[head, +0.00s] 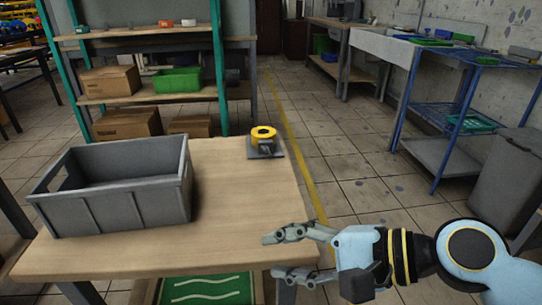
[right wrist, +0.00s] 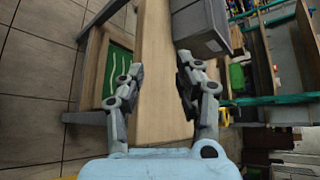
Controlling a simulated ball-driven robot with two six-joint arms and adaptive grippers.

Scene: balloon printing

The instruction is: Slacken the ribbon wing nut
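A yellow ring-shaped part (head: 263,133) sits on a small dark grey base (head: 266,150) at the far right corner of the wooden table (head: 235,225). It looks like the ribbon holder, but a wing nut is too small to make out. My right gripper (head: 268,256) is open and empty at the table's near right edge, well short of the yellow part. In the right wrist view its two fingers (right wrist: 155,90) stand apart with the table edge between and beyond them. My left gripper is in neither view.
A grey open crate (head: 122,205) stands on the left of the table and also shows in the right wrist view (right wrist: 200,28). A shelf rack (head: 150,98) with boxes stands behind. The table's middle and right are clear. A green mat (head: 205,290) lies below.

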